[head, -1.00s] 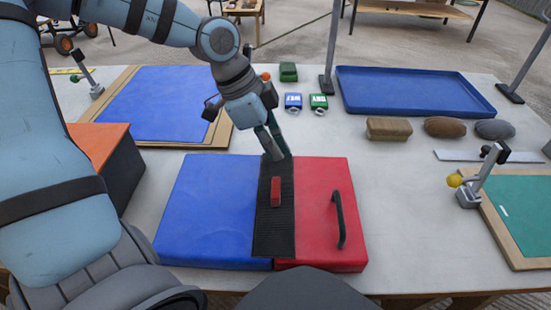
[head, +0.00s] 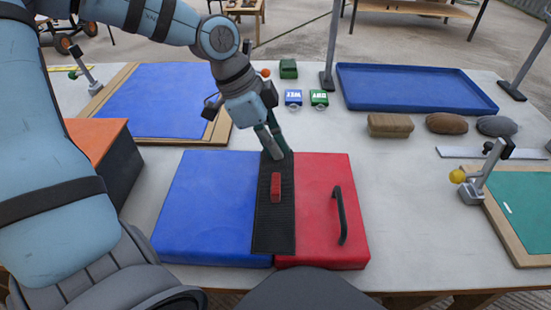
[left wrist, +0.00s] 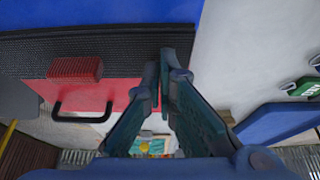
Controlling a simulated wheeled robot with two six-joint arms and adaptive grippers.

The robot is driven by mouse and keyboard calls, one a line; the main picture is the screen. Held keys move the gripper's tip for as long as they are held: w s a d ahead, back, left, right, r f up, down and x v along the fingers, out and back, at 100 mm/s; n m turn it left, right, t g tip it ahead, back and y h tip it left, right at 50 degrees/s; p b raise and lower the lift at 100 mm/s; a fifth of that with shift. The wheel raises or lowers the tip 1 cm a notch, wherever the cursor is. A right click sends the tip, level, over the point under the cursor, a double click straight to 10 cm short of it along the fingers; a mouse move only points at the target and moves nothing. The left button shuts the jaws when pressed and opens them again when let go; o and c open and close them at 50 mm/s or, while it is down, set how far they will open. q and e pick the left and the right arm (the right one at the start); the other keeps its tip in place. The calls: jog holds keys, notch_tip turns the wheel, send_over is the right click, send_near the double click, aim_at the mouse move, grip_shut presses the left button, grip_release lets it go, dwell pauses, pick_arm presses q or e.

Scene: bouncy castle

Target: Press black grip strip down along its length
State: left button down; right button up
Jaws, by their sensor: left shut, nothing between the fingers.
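The black grip strip (head: 273,228) lies over the seam between a blue pad (head: 207,205) and a red pad (head: 318,220). It looks flat along the part I see. It also crosses the upper part of the left wrist view (left wrist: 130,44). A small ribbed red block (head: 275,187) sits on the strip, and shows in the left wrist view (left wrist: 75,69). My left gripper (head: 277,156) is shut and empty, with its fingertips at the strip's far end. Whether they touch it I cannot tell. My right gripper is not in view.
A black handle (head: 340,215) stands up from the red pad. Green and blue small boxes (head: 293,97), a blue tray (head: 415,91) and brown blocks (head: 390,125) lie farther back. An orange-topped box (head: 100,150) is at left.

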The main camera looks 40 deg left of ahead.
pick_arm(q)
notch_tip(320, 180, up, 6)
jog(key=p, duration=0.3)
jog(key=shift+f, duration=0.1)
dwell(0.4)
